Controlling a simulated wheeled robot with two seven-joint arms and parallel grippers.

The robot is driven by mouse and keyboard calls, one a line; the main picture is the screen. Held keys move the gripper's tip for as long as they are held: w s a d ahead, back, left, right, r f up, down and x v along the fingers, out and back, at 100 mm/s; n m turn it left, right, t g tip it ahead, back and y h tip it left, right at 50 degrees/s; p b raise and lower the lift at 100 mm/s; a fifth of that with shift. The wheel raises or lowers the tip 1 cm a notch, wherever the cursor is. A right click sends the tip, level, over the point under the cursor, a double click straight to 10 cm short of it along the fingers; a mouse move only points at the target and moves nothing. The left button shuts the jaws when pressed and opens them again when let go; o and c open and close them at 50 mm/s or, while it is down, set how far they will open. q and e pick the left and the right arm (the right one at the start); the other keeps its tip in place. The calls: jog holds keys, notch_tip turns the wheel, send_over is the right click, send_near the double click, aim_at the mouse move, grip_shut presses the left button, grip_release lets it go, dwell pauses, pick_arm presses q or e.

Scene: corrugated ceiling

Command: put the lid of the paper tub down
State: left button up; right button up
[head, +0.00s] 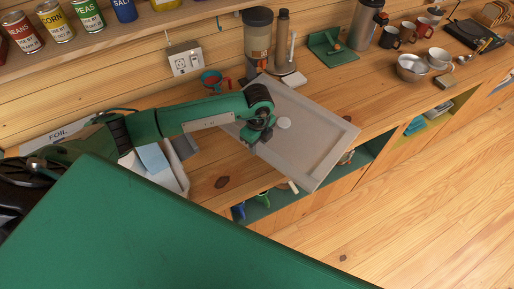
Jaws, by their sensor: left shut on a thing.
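The lid is a large light-grey rectangle with a raised rim (318,150), seen in the head view at the counter's front edge. My left gripper (260,133) is shut on it at its left part, beside a small white round piece (284,123) on its face. The lid lies aslant to the counter, and its lower right corner reaches past the front edge. I cannot tell how high it is above the wood. A white open tub (173,183) with blue and white paper stands left of it, partly hidden by my arm. My right gripper is out of view.
A blender-like container (257,38), a bottle (282,38) and a green stand (330,47) are behind the lid. Mugs and a steel bowl (411,68) are at right. Bare counter shows right of the lid.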

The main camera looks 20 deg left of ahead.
pick_arm(q)
jog(key=f, duration=0.1)
jog(key=f+b, duration=0.2)
jog(key=shift+w+a+f, duration=0.25)
jog(key=shift+a+f, duration=0.05)
jog(key=o, duration=1.1)
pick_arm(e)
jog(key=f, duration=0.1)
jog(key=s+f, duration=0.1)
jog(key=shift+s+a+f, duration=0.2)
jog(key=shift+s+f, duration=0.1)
pick_arm(q)
jog(key=shift+r, duration=0.15)
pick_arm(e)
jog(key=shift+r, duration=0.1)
pick_arm(q)
jog(key=shift+r+b, duration=0.3)
jog(key=shift+r, duration=0.05)
notch_tip(320, 180, up, 11)
jog(key=b, duration=0.3)
jog(key=shift+r, duration=0.1)
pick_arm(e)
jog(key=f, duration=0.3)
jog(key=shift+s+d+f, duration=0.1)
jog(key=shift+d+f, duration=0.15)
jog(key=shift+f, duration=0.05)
